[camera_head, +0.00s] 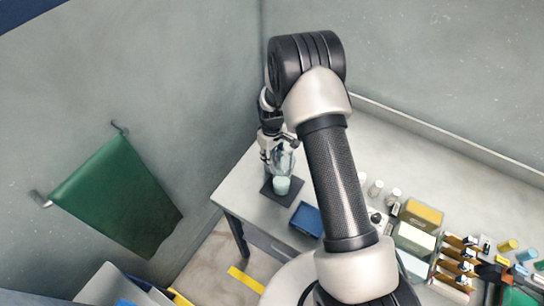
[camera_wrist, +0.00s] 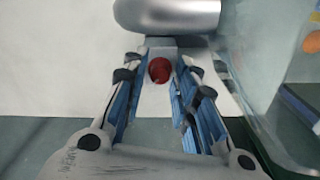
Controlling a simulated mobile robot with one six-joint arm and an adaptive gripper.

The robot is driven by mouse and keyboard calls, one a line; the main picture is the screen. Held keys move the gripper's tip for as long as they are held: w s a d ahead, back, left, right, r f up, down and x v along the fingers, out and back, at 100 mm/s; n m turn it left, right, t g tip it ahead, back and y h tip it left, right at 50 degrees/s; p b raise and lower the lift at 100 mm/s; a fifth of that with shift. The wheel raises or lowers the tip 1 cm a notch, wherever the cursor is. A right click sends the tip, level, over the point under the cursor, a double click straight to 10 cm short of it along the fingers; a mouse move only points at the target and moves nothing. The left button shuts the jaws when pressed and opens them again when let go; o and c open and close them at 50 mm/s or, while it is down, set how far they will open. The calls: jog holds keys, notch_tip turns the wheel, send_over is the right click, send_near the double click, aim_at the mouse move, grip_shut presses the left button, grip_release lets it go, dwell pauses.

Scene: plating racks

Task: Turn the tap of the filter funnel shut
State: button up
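The filter funnel (camera_head: 284,160) is a clear glass vessel near the table's left corner, partly hidden by my gripper in the head view. Below it a pale blue-white vessel (camera_head: 282,186) stands on a dark base plate (camera_head: 267,190). In the wrist view a round red knob (camera_wrist: 159,69), seemingly the tap, shows between my fingers, near their tips. My gripper (camera_wrist: 160,62) is open, with blue-padded fingers on both sides of the knob. I see gaps beside the knob, but contact is hard to judge. In the head view my gripper (camera_head: 277,148) is beside the funnel.
A silver rounded body (camera_wrist: 166,15) lies just beyond the fingertips, and clear glass (camera_wrist: 262,75) rises at right. A blue box (camera_head: 307,219) stands near the base plate. Small bottles (camera_head: 376,188), a yellow box (camera_head: 423,214) and racks (camera_head: 455,262) crowd the right. A green cloth (camera_head: 120,198) hangs left.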

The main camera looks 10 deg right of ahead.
jog(key=shift+o, duration=0.9)
notch_tip(320, 180, up, 12)
dwell(0.3)
